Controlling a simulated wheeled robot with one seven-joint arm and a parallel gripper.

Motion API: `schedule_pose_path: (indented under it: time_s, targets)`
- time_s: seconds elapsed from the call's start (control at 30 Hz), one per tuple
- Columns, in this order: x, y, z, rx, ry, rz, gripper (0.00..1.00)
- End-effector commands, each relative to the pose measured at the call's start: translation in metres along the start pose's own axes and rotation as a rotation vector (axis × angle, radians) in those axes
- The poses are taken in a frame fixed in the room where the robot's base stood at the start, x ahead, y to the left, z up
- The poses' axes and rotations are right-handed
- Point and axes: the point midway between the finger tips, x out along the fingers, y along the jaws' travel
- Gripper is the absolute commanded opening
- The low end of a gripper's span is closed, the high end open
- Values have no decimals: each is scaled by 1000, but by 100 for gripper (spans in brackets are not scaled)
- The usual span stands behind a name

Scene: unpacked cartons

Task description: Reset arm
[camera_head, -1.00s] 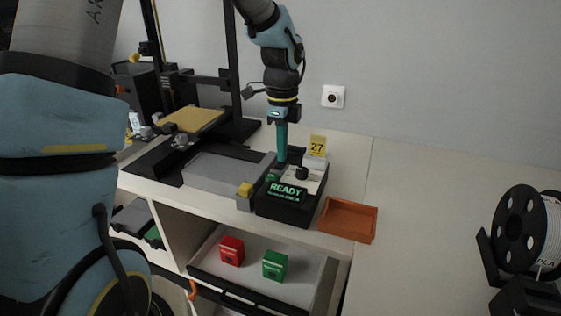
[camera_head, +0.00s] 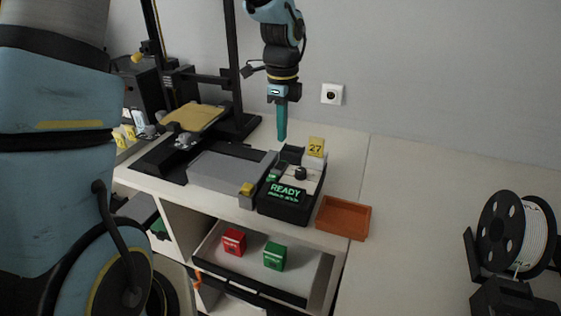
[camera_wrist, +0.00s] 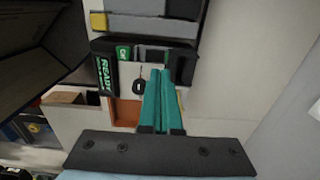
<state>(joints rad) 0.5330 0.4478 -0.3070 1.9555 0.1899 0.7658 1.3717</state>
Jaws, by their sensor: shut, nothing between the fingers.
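My gripper (camera_head: 282,138) is shut and empty, its teal fingers pointing down above the back of the black box with the lit "READY" display (camera_head: 286,190). The fingers look apart from the box. In the wrist view, the shut fingers (camera_wrist: 161,74) reach toward the box (camera_wrist: 104,72), which has a dark knob and a slot area beside it. A yellow tag marked 27 (camera_head: 316,147) stands at the box's back right.
An orange tray (camera_head: 343,217) sits right of the box. A printer with a yellow plate (camera_head: 193,118) stands left. An open drawer (camera_head: 310,270) holds a red carton (camera_head: 233,242) and a green carton (camera_head: 275,256). A filament spool (camera_head: 515,232) is far right.

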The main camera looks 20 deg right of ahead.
Motion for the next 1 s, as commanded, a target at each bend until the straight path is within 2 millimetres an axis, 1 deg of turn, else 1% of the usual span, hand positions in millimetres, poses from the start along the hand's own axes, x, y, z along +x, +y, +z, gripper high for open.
schedule_pose_path:
  time_s: [0.23, 0.27, 0.37, 0.47, 0.5, 0.57, 0.6, 0.67, 0.7, 0.8, 0.9, 1.0]
  targets:
    - [0, 1, 2, -9, 0, 0, 0]
    - [0, 2, 4, -24, -1, -1, 0]
    - [-1, 14, 26, -165, -6, -9, 0]
    - [-2, 41, 66, -463, -10, -24, 0]
    - [-3, 56, 85, -615, -11, -35, 0]
    - [-4, 82, 112, -865, -8, -51, 0]
    - [-3, 101, 128, -1034, -4, -63, 0]
    - [-3, 128, 149, -1281, 5, -80, 0]
    - [-3, 146, 160, -1438, 13, -93, 0]
    - [-1, 186, 179, -1778, 37, -120, 0]
    - [1, 215, 189, -2023, 58, -138, 0]
    - [2, 230, 193, -2165, 75, -149, 0]
